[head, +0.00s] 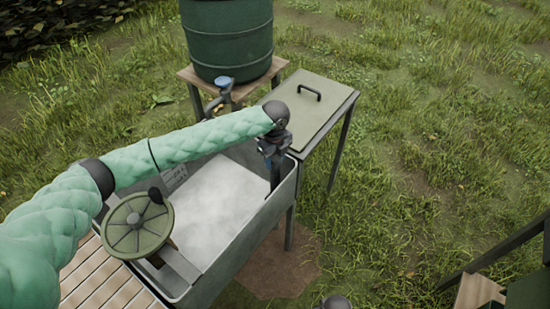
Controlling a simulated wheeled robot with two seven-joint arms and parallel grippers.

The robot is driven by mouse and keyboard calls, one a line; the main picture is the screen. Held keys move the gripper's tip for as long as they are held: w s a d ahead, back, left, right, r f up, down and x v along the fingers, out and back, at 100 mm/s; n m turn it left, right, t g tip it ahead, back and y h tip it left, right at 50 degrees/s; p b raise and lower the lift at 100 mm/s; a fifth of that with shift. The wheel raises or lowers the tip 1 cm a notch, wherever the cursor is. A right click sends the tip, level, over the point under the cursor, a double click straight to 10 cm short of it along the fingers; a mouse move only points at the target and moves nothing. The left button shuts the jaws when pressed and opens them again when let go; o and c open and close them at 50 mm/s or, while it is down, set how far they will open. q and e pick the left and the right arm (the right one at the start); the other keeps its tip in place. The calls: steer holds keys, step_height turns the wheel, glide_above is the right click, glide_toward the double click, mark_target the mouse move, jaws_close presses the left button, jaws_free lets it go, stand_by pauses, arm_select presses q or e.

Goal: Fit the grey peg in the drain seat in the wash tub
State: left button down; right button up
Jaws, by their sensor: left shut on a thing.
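The grey wash tub (232,254) stands below my left arm, with a pale, cloudy surface inside it. My left gripper (274,156) points down at the tub's far right corner. It is shut on a narrow dark piece, which I take to be the grey peg (275,178). The piece hangs upright inside the rim, close to the right wall. I cannot tell whether its lower end touches anything. The drain seat cannot be made out.
A dark green barrel (228,40) with a blue-handled tap (224,84) stands on a wooden stand behind the tub. A lidded metal table (315,112) adjoins the tub's far right. A round green wheel (137,225) sits at the near left, by wooden slats (98,282). Grass lies right.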

arm_select(q)
steer(key=shift+p, duration=0.35)
stand_by(0.6)
steer(key=shift+f+b, duration=0.35)
steer(key=shift+f, duration=1.55)
stand_by(0.6)
steer(key=shift+f, duration=0.6)
stand_by(0.5)
steer(key=shift+c, duration=1.3)
jaws_free()
steer(key=shift+s, duration=0.1)
steer(key=shift+r, duration=0.15)
